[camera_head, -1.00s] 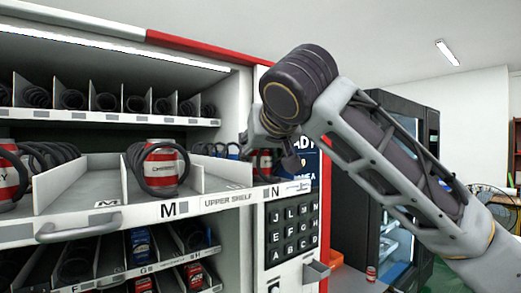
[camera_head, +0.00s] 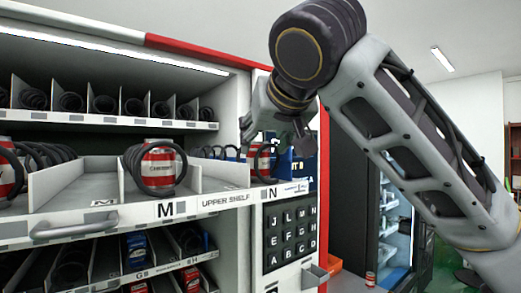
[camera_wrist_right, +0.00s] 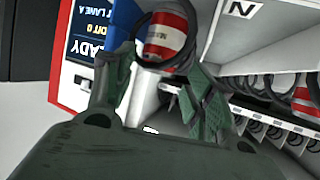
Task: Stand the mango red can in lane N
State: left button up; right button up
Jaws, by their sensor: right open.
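A red and white can (camera_head: 262,163) stands in lane N at the right end of the upper shelf, with a dark coil in front of it. It looks upright. In the right wrist view the can (camera_wrist_right: 166,38) shows a label too small to read surely, beside the N tag (camera_wrist_right: 243,8). My right gripper (camera_head: 274,135) is open in front of and above lane N, its fingers partly overlapping the can in the head view. In the wrist view its spread fingers (camera_wrist_right: 155,92) hold nothing, and the can is apart beyond them. My left gripper is not in view.
Another red and white can (camera_head: 160,165) stands in a coil in lane M, and one more (camera_head: 8,178) is at the left edge. A keypad (camera_head: 290,232) sits below lane N. A shelf handle (camera_head: 75,226) sticks out in front. Free room lies in front of the machine.

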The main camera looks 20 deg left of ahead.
jog(key=b+v, duration=0.1)
jog(key=v, duration=0.5)
jog(key=shift+w, duration=0.1)
dwell(0.6)
